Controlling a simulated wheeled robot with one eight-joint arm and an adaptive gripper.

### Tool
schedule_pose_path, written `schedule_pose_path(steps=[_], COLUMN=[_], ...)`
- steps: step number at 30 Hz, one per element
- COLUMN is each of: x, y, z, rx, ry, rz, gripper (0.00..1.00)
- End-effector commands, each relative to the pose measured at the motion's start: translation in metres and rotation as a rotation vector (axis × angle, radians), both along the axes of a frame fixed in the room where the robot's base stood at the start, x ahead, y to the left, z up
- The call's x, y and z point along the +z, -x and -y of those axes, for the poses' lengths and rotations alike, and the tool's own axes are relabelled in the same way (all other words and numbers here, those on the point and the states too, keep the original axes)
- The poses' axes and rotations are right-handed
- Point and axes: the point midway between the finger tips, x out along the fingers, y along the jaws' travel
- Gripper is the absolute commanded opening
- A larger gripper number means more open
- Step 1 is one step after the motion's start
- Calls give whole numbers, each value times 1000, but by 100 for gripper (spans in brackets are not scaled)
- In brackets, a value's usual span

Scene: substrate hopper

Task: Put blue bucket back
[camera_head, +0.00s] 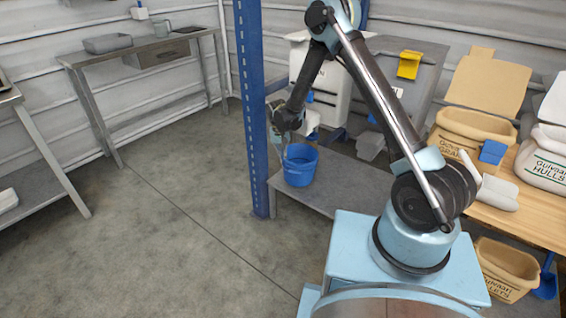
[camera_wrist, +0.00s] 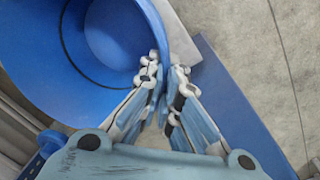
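The blue bucket (camera_head: 298,171) is at the left end of a low grey table (camera_head: 335,189), close to the blue post; whether its base touches the table I cannot tell. My gripper (camera_head: 290,135) reaches down to the bucket's rim. In the wrist view, the bucket (camera_wrist: 75,45) fills the upper left with its open inside showing. My gripper (camera_wrist: 168,75) has one finger inside the bucket and one outside, close together with the wall between them. It looks shut on the rim. The bucket's far underside is hidden.
A blue post (camera_head: 254,110) stands just left of the bucket. Behind are a white bin (camera_head: 330,90) and a grey bin (camera_head: 408,85) with a yellow scoop (camera_head: 409,65). A wooden table (camera_head: 525,205) with tan and white containers is at right. The left floor is clear.

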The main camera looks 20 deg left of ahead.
Motion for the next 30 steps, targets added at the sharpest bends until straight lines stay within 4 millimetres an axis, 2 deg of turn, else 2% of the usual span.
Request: schedule_pose_path(steps=[3,10,17,21,30], x=[0,-31,-35,-35,-35], y=[-12,-11,-11,-10,-10], z=[6,5,5,4,4], rx=[-2,0,0,0,1], ry=[0,0,0,0,0], rz=[0,0,0,0,0], gripper=[0,0,0,25,25])
